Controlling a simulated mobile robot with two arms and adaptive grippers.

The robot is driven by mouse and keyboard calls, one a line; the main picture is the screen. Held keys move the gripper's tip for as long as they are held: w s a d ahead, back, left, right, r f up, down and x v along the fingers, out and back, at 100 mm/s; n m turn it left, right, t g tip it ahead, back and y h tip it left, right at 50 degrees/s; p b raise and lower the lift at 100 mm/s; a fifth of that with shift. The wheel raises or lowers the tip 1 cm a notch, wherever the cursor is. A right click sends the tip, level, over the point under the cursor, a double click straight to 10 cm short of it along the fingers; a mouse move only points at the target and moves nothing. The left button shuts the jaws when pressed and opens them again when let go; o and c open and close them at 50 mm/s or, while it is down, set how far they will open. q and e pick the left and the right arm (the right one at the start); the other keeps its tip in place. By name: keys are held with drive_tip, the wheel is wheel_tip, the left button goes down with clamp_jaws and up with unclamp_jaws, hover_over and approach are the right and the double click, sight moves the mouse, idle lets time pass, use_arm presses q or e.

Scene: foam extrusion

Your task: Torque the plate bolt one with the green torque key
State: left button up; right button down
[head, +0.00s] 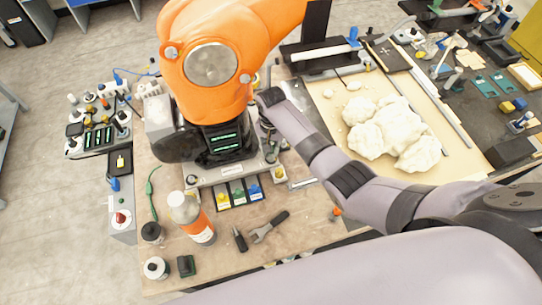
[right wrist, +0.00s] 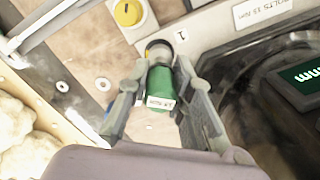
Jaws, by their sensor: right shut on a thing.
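The green torque key (right wrist: 160,85), with a white label, is between the two fingers of my right gripper (right wrist: 158,82) in the right wrist view. The gripper is shut on it. Its far end meets a round metal bolt head (right wrist: 159,50) beside a white tag marked 1 (right wrist: 181,35); I cannot tell whether it is fully seated. The bolt is on the pale base plate (right wrist: 205,30), which also shows in the head view (head: 205,176) under the orange robot arm (head: 205,65). In the head view my right arm reaches to the plate's right side, where the key is hard to make out. My left gripper is not in view.
The orange arm stands close to my right wrist. A bottle (head: 192,218), a wrench (head: 270,226) and coloured cards (head: 237,192) are in front of the plate. White foam (head: 390,135) lies on a board at right. A yellow knob (right wrist: 128,12) is near the bolt.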

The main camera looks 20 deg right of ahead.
drive_tip(key=shift+m, duration=0.5)
drive_tip(key=shift+r, duration=0.2)
drive_tip(key=shift+r, duration=0.25)
drive_tip(key=n, duration=0.3)
drive_tip(key=shift+n, duration=0.3)
drive_tip(key=shift+f, duration=0.45)
idle(0.9)
